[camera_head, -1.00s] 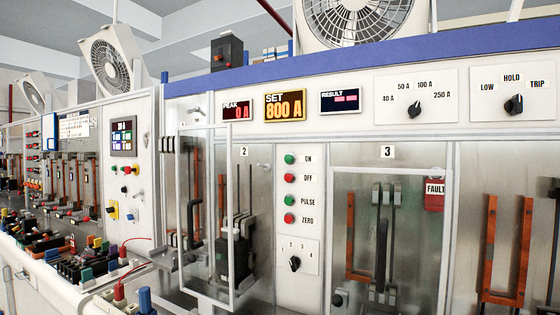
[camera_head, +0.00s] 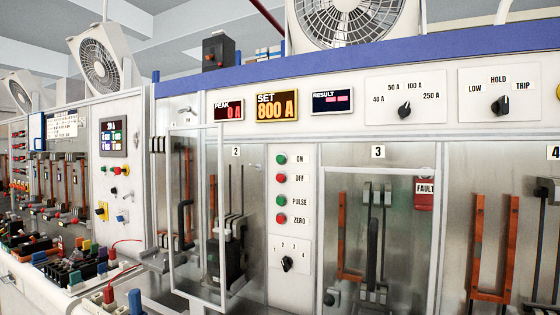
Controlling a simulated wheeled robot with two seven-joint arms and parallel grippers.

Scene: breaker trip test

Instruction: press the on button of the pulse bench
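The pulse bench (camera_head: 400,140) is a white and steel cabinet with a blue top band, filling the middle and right of the head view. Its green ON button (camera_head: 282,159) is the top one in a column on the white panel between bays 2 and 3. Below it are a red OFF button (camera_head: 281,178), a green PULSE button (camera_head: 281,200) and a red ZERO button (camera_head: 281,218). The SET display (camera_head: 277,106) reads 800 A, and the PEAK display (camera_head: 228,110) reads 0 A. Neither of my grippers is in view.
A framed clear door (camera_head: 197,215) at bay 2 stands ajar, left of the buttons. A rotary selector (camera_head: 287,264) sits below them. A red FAULT tag (camera_head: 424,194) is at bay 3. Small coloured parts (camera_head: 90,262) crowd the lower left. Nothing blocks the button column.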

